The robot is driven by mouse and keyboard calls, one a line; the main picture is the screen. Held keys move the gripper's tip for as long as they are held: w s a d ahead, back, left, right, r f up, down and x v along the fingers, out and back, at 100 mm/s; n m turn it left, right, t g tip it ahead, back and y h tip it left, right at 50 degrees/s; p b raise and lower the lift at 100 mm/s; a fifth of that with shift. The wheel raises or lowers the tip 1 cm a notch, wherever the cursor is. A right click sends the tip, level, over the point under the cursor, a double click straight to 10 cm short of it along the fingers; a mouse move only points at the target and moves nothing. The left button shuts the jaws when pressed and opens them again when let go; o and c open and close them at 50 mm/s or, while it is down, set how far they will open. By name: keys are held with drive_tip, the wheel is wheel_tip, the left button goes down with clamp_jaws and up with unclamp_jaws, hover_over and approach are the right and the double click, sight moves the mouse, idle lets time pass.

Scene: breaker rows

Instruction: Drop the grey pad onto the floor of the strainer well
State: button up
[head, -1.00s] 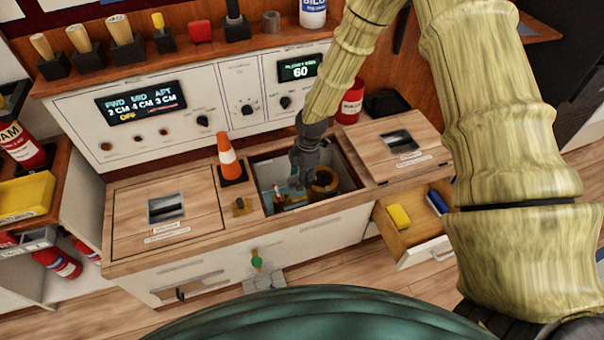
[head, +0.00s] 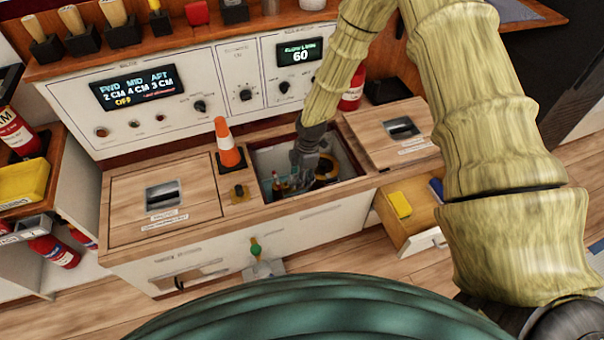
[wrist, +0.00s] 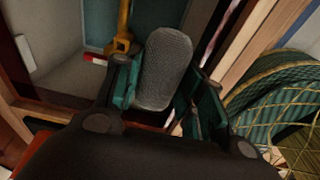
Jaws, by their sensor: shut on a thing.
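My gripper (wrist: 161,88) is shut on the grey pad (wrist: 164,68), a rounded, rough-textured piece held upright between the two teal fingers in the wrist view. In the head view my gripper (head: 301,176) reaches down into the open strainer well (head: 345,158) in the middle of the counter. The pad cannot be made out there. In the wrist view the pale wall of the well (wrist: 62,62) lies left of the gripper, and a bit of teal floor and a yellow fitting (wrist: 122,38) show beyond it. The gap between pad and floor cannot be judged.
An orange cone (head: 226,146) stands left of the well. Closed wooden hatches lie to its left (head: 120,195) and right (head: 375,135). An open drawer (head: 415,225) with a yellow block (head: 399,205) juts out at the right. Control panels stand behind.

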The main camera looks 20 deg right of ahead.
drive_tip(key=shift+f, duration=0.1)
drive_tip(key=o, duration=1.1)
wheel_tip(320, 180, up, 12)
drive_tip(key=d, duration=0.1)
drive_tip(key=shift+d, duration=0.25)
idle(0.8)
